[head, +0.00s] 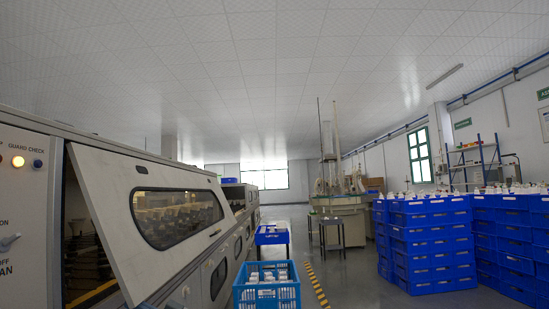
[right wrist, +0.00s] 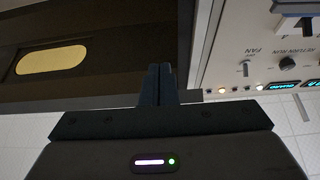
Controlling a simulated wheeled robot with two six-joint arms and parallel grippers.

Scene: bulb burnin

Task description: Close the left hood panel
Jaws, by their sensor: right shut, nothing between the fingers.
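The left hood panel (head: 112,205) is a pale panel with a rounded window, on the long machine at the left of the head view. It stands tilted outward, and the dark interior (head: 82,240) shows in the gap at its left side. In the right wrist view my right gripper (right wrist: 160,68) is shut and empty. It points toward the machine front, between a dark area with a yellowish oval window (right wrist: 52,60) and the control panel. I cannot tell whether its fingertips touch anything. My left gripper is not in view.
The control panel (head: 22,215) with lit lamps and a switch is left of the hood panel; it also shows upside down in the wrist view (right wrist: 265,62). A blue crate (head: 266,296) stands right of the machine. Stacked blue crates (head: 430,245) fill the right.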

